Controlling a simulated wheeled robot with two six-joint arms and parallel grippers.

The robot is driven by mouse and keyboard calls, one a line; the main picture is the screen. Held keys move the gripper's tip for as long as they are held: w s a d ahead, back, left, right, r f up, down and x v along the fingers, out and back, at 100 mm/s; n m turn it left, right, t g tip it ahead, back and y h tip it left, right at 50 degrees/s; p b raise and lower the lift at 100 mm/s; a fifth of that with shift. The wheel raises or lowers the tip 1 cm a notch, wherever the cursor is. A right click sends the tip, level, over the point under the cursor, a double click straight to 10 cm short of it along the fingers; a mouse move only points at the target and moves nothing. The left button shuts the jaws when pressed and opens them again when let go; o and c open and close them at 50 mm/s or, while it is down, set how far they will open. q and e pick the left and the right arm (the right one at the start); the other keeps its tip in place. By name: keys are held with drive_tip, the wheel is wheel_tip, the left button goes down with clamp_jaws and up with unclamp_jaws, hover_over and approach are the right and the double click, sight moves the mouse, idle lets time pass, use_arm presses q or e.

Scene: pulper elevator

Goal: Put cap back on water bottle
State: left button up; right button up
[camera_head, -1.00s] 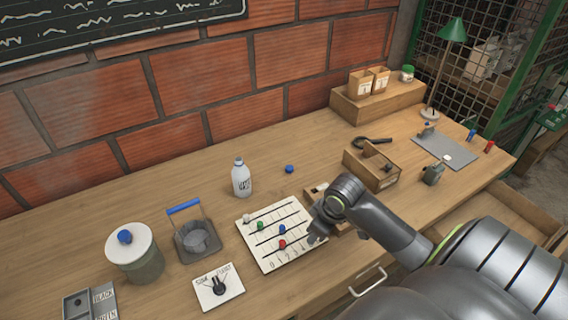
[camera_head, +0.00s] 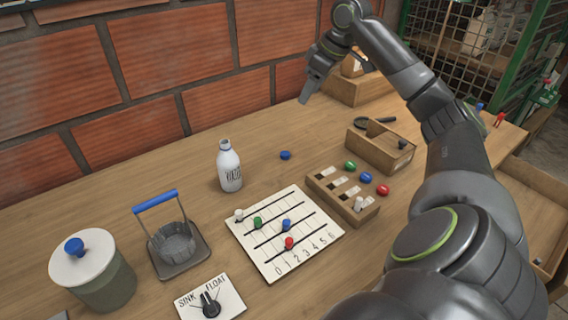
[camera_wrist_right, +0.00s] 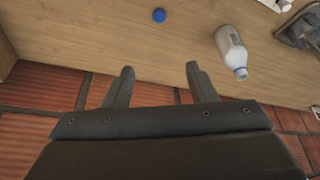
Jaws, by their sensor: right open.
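The white water bottle (camera_head: 229,168) stands upright on the wooden table, with a dark-lettered label and no blue cap on its pale top. It also shows in the right wrist view (camera_wrist_right: 229,45). A small blue cap (camera_head: 285,155) lies on the table to the right of the bottle and apart from it; the right wrist view shows it too (camera_wrist_right: 159,15). My right gripper (camera_head: 308,96) is raised above the back of the table, near the brick wall. In the wrist view its two fingers (camera_wrist_right: 159,69) are apart with nothing between them. My left gripper is out of view.
A white number board (camera_head: 267,264) with coloured pegs and a wooden slotted rack (camera_head: 326,194) lie in front. A wire basket with a blue handle (camera_head: 154,201) and a lidded pot (camera_head: 108,270) stand left. A wooden box (camera_head: 366,153) is to the right.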

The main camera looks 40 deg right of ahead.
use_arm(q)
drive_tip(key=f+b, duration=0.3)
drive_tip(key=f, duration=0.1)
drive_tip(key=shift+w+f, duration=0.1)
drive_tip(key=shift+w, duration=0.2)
use_arm(e)
wheel_tip(320, 180, down, 5)
drive_tip(key=shift+r, duration=0.1)
approach(286, 153)
drive_tip(key=shift+w+a+f+b, duration=0.25)
drive_tip(key=shift+w+f+b, duration=0.1)
drive_tip(key=shift+w+f, duration=0.3)
drive_tip(key=shift+f, duration=0.4)
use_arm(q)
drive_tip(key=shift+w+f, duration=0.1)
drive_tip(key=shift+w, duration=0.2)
use_arm(e)
drive_tip(key=shift+w+f, duration=0.1)
drive_tip(key=shift+f, duration=0.05)
drive_tip(key=x, duration=0.5)
drive_tip(key=shift+s+f, duration=0.25)
drive_tip(key=shift+f, duration=0.05)
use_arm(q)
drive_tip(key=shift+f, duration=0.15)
